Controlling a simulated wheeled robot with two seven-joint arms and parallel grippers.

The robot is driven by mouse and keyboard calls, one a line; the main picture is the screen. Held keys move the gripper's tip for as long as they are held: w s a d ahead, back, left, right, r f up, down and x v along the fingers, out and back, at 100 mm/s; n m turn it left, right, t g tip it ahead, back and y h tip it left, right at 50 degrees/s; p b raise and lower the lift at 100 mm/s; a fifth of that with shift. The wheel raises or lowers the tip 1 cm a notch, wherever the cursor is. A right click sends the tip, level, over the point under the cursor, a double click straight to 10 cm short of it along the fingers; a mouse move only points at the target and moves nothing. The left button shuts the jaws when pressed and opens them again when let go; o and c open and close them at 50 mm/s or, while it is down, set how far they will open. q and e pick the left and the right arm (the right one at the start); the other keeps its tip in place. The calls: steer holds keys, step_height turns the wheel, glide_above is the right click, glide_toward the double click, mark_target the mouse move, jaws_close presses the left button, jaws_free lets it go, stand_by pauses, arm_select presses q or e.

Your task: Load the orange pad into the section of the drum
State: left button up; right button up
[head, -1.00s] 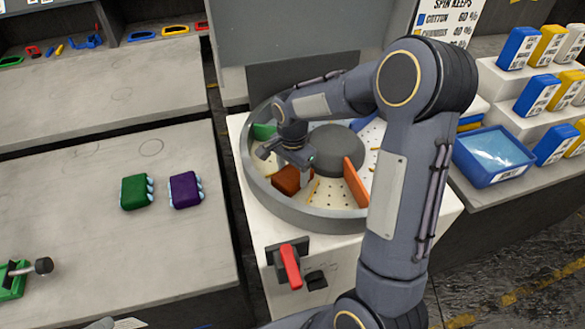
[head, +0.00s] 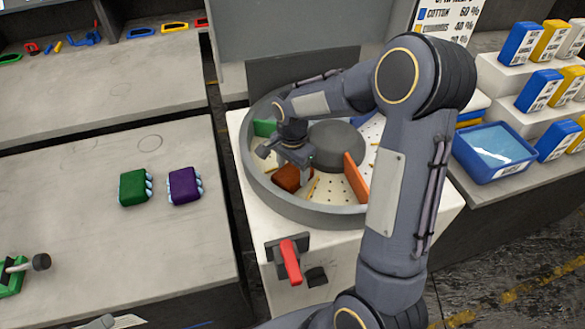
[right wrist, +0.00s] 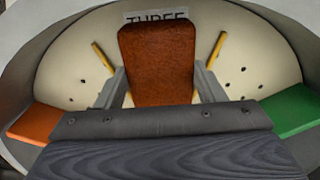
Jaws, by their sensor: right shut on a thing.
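The orange pad (head: 289,178) is a brownish-orange block inside the grey round drum (head: 330,213), low in the section on its near left side. My right gripper (head: 293,172) reaches down into the drum and is shut on the pad. In the right wrist view, the pad (right wrist: 157,62) stands between the two fingers, in front of a label reading THREE. Yellow strips flank it on both sides. An orange divider (right wrist: 36,122) is at the left there and a green divider (right wrist: 292,110) at the right. I cannot tell whether the pad touches the drum floor.
A green pad (head: 134,187) and a purple pad (head: 185,185) lie on the left table. A red lever (head: 290,262) is on the front of the drum's housing. A blue tub (head: 493,153) and several boxes stand at the right.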

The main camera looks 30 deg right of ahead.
steer(key=shift+f, duration=0.3)
steer(key=o, duration=1.2)
